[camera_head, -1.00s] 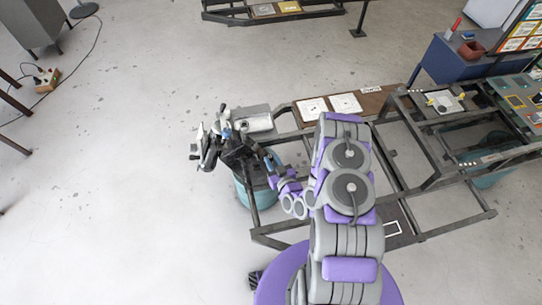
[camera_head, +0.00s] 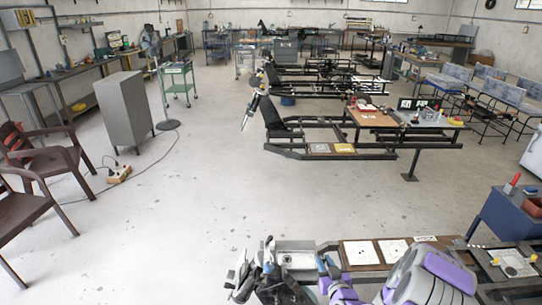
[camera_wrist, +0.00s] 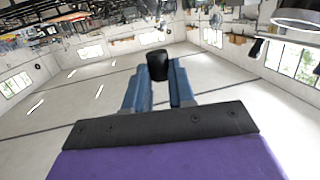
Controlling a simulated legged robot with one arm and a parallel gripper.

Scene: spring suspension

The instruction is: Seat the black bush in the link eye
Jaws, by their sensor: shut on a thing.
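The black bush (camera_wrist: 157,65) is a small dark, rounded piece at the fingertips in the wrist view. My gripper (camera_wrist: 157,80) is shut on it, one blue finger on each side. In the head view my arm reaches in at the bottom edge beside a cluster of dark and pale metal parts (camera_head: 262,275) on the near frame. I cannot pick out the link eye in that cluster. The bush cannot be made out in the head view.
The near frame carries a brown board (camera_head: 365,253) with white sheets. A blue cabinet (camera_head: 510,215) stands at right. A second frame (camera_head: 330,150) is further back. Chairs (camera_head: 45,155) and a grey cabinet (camera_head: 124,110) are at left.

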